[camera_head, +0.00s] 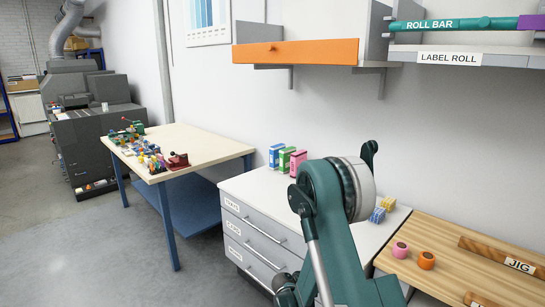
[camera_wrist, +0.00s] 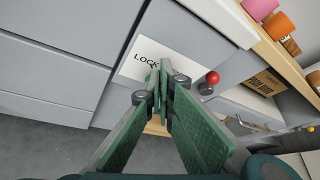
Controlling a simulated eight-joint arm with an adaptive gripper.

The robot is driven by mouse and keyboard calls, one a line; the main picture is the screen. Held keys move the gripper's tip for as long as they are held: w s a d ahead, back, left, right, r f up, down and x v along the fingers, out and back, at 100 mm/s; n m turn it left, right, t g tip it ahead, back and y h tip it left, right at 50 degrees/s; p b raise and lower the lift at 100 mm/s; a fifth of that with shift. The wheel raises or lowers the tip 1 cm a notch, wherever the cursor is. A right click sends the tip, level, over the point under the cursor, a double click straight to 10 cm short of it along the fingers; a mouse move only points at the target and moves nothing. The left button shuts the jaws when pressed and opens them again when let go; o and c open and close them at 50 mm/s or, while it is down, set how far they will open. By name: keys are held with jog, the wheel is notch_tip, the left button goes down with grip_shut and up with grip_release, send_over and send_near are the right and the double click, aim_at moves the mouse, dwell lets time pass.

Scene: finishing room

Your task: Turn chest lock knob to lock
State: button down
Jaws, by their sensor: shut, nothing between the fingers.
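The chest is a pale grey drawer unit (camera_head: 245,222) with white drawer labels and bar handles, in the middle of the head view. In the wrist view, a white plate marked LOCK (camera_wrist: 137,58) is on a grey face. My gripper (camera_wrist: 160,72) is shut and empty, its green fingers meeting in front of the plate's right part and covering some of it. A small dark knob (camera_wrist: 205,89) and a red ball (camera_wrist: 213,77) show just right of the fingertips. I cannot tell whether either is the lock knob, or whether the fingers touch anything.
A wooden board (camera_head: 447,255) with a pink and an orange ring lies at right. Three small boxes (camera_head: 286,158) stand on the chest top, with blue and yellow blocks (camera_head: 382,208) near its right edge. An orange-fronted shelf (camera_head: 300,52) hangs above. Open floor lies left.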

jog(key=shift+f, duration=0.1)
jog(key=shift+w+a+f, duration=0.25)
jog(key=shift+w, duration=0.05)
dwell(1.2)
jog(key=shift+w+a+r, duration=0.15)
jog(key=shift+r, duration=0.2)
dwell(0.4)
jog(key=shift+a, duration=0.1)
jog(key=shift+s+a, duration=2.05)
jog(key=shift+s, duration=0.05)
